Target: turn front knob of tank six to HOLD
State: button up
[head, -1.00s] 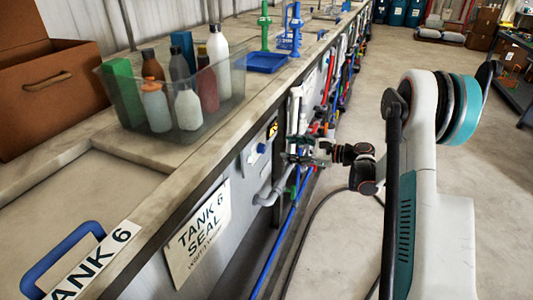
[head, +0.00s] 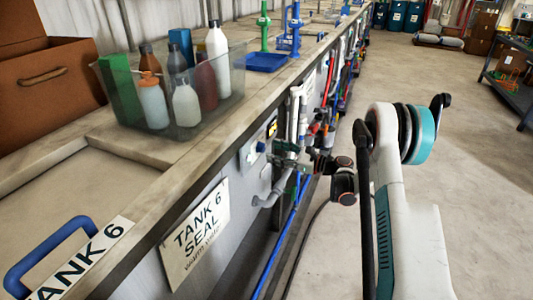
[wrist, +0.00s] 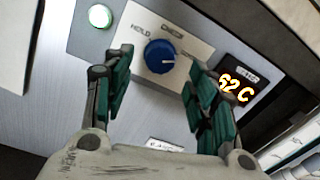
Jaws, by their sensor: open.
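The blue knob (wrist: 160,57) sits on a light plate on the tank's front panel in the wrist view. Its pale pointer line points right. The HOLD label (wrist: 147,29) is at the knob's upper left; another label above the knob is hard to read. My gripper (wrist: 158,80) is open, its green-padded fingers left and right of the knob's lower side, with no clear contact. In the head view the knob (head: 261,146) is on the tank front, just left of my gripper (head: 280,155). The TANK 6 SEAL sign (head: 196,236) hangs nearby.
A display (wrist: 238,92) reading 62 C is right of the knob; a lit green lamp (wrist: 100,16) is at its left. Grey pipes (head: 275,190) run close below my gripper. A bin of bottles (head: 125,105) stands on the worktop.

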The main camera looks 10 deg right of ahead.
aim_at(264, 148)
jog(key=shift+b+x, duration=0.5)
jog(key=shift+x, duration=1.8)
jog(key=c, duration=1.1)
